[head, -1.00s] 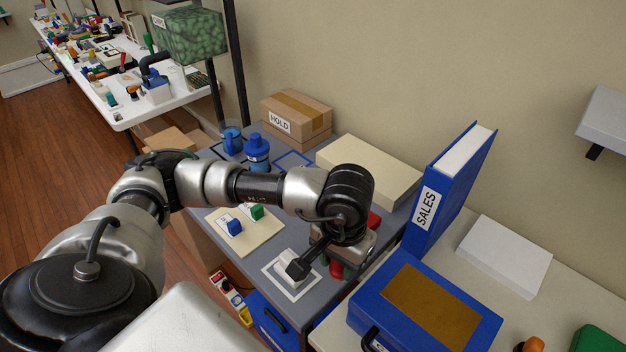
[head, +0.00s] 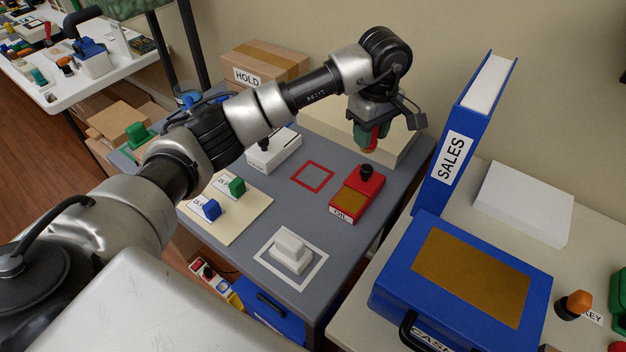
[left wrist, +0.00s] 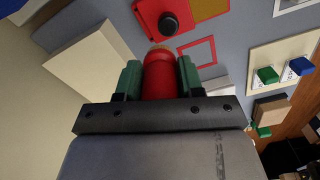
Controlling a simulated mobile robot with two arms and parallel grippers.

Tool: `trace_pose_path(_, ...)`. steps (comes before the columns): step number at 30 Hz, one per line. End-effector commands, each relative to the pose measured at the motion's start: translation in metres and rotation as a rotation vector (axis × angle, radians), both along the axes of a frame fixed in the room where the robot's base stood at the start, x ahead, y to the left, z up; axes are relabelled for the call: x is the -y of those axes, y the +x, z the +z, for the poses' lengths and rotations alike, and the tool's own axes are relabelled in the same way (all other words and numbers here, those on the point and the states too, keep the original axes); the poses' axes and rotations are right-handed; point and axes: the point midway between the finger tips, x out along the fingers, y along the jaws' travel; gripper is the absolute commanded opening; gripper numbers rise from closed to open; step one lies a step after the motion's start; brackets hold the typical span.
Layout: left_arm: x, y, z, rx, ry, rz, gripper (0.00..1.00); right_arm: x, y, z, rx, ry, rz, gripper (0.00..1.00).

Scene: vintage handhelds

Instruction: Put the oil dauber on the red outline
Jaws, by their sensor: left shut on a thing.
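My left gripper (head: 368,138) is shut on the red oil dauber (head: 374,135), with its green fingers on either side. It holds the dauber up above the back right of the grey table, tip downward. In the left wrist view the red dauber (left wrist: 159,75) sits between the green fingers (left wrist: 159,79), its brownish tip pointing away from the camera. The red outline (head: 312,176) is a bare square on the grey table, left of and below the gripper in the head view. It also shows in the left wrist view (left wrist: 197,52). My right gripper is not in view.
A red box marked OIL (head: 345,210) with a black knob stands right of the outline. A white box (head: 273,150) stands behind left. A cream board (head: 250,211) and a white block (head: 290,250) are nearer. The blue SALES binder (head: 463,135) stands at right.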

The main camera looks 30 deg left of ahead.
Motion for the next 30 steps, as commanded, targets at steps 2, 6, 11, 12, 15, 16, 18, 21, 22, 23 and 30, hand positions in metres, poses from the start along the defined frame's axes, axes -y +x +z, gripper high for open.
trace_pose_path(2, -0.007, 0.0, -0.005, -0.003, 0.0, 0.017, 0.0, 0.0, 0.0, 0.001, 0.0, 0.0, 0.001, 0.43)
trace_pose_path(6, -0.035, -0.009, -0.02, -0.007, 0.002, 0.022, 0.0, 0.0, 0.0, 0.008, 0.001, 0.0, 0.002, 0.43)
trace_pose_path(11, -0.07, -0.02, -0.042, -0.006, 0.003, 0.019, 0.0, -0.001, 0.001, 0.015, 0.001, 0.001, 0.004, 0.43)
trace_pose_path(12, -0.078, -0.022, -0.047, -0.004, 0.002, 0.018, 0.0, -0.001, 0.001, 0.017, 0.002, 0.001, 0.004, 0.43)
trace_pose_path(15, -0.095, -0.026, -0.058, -0.003, 0.003, 0.017, 0.0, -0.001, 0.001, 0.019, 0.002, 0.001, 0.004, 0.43)
trace_pose_path(16, -0.099, -0.027, -0.061, -0.003, 0.0, 0.017, 0.0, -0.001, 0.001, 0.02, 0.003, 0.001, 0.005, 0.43)
trace_pose_path(18, -0.106, -0.029, -0.065, -0.003, 0.001, 0.015, 0.0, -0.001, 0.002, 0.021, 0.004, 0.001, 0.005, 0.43)
trace_pose_path(21, -0.111, -0.03, -0.069, -0.002, 0.001, 0.014, 0.0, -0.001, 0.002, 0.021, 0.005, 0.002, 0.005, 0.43)
trace_pose_path(22, -0.111, -0.031, -0.071, -0.002, 0.001, 0.014, 0.0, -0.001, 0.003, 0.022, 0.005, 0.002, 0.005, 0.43)
trace_pose_path(23, -0.111, -0.031, -0.072, -0.001, 0.0, 0.013, 0.0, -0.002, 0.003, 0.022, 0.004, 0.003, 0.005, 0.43)
trace_pose_path(30, -0.11, -0.031, -0.104, -0.004, 0.001, 0.013, 0.0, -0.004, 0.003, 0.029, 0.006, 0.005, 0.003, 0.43)
